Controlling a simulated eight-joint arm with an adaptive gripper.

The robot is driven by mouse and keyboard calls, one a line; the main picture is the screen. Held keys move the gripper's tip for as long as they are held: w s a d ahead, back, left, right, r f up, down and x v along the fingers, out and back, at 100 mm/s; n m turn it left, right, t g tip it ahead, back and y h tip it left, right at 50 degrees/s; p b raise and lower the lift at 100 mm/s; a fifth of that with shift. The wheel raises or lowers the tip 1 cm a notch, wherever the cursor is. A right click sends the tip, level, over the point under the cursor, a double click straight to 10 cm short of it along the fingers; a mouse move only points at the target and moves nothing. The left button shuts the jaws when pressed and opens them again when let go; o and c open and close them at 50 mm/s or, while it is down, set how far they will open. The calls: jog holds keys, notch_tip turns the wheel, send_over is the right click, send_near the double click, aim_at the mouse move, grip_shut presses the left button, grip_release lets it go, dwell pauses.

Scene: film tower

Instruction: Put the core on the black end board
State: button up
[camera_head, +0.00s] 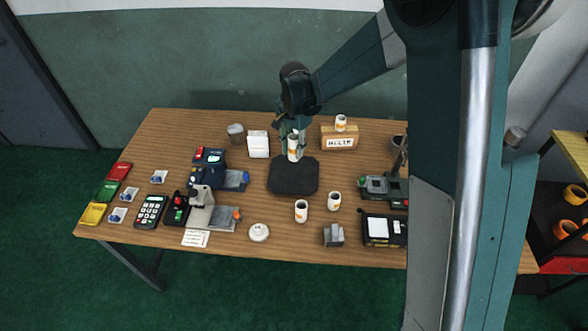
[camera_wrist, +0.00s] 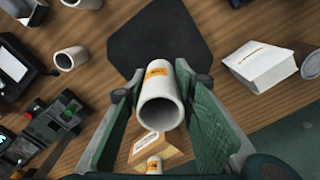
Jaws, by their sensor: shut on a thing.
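My gripper (camera_head: 292,133) is shut on a white core (camera_head: 293,150) with an orange label. In the wrist view the held core (camera_wrist: 160,108) sits between the two green fingers (camera_wrist: 163,88), its open end facing the camera. The black end board (camera_head: 292,178) is a dark flat plate on the table. In the head view the core overlaps its far edge. In the wrist view the board (camera_wrist: 155,40) lies beyond the core, and the core appears above the table. The exact height gap cannot be told.
Two similar cores (camera_head: 301,211) (camera_head: 334,201) stand in front of the board, and another core (camera_head: 341,122) is at a labelled box (camera_head: 339,140). A white packet (camera_head: 258,145) is left of the gripper. Devices crowd both sides; free wood surrounds the board's front.

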jog(key=shift+f+b, duration=0.3)
jog(key=shift+f, duration=2.3)
jog(key=shift+f, duration=0.1)
jog(key=shift+f, duration=1.8)
jog(key=shift+f+b, duration=0.1)
jog(key=shift+b, duration=0.25)
jog(key=o, duration=0.9)
jog(key=shift+r+p, duration=0.8)
jog(key=shift+r, duration=5.35)
